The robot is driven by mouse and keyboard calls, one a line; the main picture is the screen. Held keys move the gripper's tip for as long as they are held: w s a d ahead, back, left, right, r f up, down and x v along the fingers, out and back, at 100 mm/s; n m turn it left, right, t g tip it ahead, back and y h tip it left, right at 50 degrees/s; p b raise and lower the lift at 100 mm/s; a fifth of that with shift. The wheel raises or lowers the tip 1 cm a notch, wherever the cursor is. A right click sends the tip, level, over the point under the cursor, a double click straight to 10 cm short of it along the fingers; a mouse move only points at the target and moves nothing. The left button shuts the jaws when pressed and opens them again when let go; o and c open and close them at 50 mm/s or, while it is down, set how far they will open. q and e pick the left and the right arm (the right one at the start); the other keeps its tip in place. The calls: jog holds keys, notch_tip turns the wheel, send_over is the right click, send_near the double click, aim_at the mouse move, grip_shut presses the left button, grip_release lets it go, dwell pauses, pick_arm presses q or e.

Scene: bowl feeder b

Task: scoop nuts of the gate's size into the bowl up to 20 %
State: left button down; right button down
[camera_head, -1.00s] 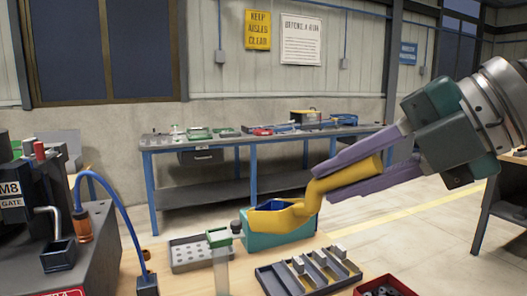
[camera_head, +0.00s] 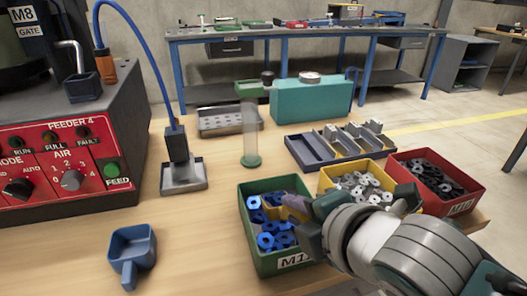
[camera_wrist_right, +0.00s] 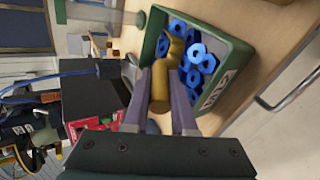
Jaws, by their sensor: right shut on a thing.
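My right gripper (camera_head: 297,208) is shut on the yellow scoop (camera_wrist_right: 159,88). In the right wrist view the scoop's front reaches over the green bin (camera_wrist_right: 235,62), among the blue nuts (camera_wrist_right: 200,58); I cannot tell if nuts are in it. The green bin (camera_head: 248,238) with blue nuts (camera_head: 268,240) stands at the front, its label partly hidden by my arm. A yellow bin (camera_head: 327,180) holds grey nuts and a red bin (camera_head: 474,192) holds dark nuts. The gate sign (camera_head: 27,22) reads M8. The feeder's dark bowl (camera_head: 22,55) is cut off, its inside unseen. My left gripper is out of view.
The red feeder panel (camera_head: 60,160) fills the left. A blue scoop-like tray (camera_head: 131,250) lies in front. A clear tube (camera_head: 250,135), a teal box (camera_head: 310,103) and a divided tray (camera_head: 306,152) stand behind the bins.

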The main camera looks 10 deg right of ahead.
jog(key=shift+r+p, duration=2.2)
jog(key=shift+r, duration=0.55)
jog(key=shift+s+r+t+p, duration=0.2)
jog(key=shift+r+t+p, duration=0.1)
jog(key=shift+r, duration=0.3)
jog(key=shift+s+r+t+p, duration=0.2)
jog(key=shift+r+p, duration=0.1)
jog(key=shift+r, duration=0.25)
jog(key=shift+s+r+t, duration=0.1)
jog(key=shift+r+t, duration=0.3)
jog(key=shift+r, duration=0.55)
